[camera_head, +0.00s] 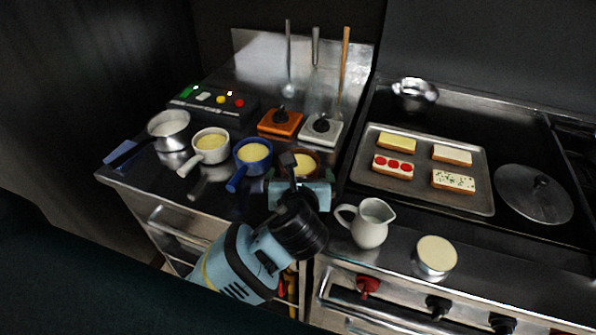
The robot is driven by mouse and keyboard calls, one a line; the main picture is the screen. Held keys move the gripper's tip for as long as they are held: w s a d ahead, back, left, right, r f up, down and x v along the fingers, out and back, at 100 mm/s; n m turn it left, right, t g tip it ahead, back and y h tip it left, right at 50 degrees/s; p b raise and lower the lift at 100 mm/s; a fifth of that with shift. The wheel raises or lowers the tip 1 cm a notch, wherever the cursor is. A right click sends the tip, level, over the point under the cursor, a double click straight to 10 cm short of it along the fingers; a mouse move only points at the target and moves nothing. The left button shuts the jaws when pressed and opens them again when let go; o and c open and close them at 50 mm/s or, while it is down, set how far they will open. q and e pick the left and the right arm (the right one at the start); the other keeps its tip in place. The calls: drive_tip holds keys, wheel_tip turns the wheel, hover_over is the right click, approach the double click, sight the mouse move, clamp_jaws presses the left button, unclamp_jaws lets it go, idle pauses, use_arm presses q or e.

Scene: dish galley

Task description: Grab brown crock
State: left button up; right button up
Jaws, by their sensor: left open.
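The brown crock (307,164), a small round pot with pale yellow contents, stands on the dark counter left of the cooktop. My left gripper (296,180) reaches in from the lower front, right at the near side of the crock. It is open, and its light blue body and dark fingers cover the crock's front and left part. I cannot tell whether a finger touches the crock. My right gripper is not in view.
A blue pot (253,154), a cream pot (211,144) and a steel saucepan (169,128) stand to the left. A tray (378,184) of bread slices lies on the cooktop.

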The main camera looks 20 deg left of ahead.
sight(300, 167)
use_arm(q)
drive_tip(key=shift+f+x, duration=0.2)
drive_tip(key=shift+x, duration=2.7)
drive_tip(key=shift+s, duration=0.15)
drive_tip(key=shift+c, duration=0.3)
drive_tip(key=c, duration=1)
drive_tip(key=shift+r, duration=0.15)
wheel_tip(300, 167, up, 10)
drive_tip(key=shift+a+f, duration=0.1)
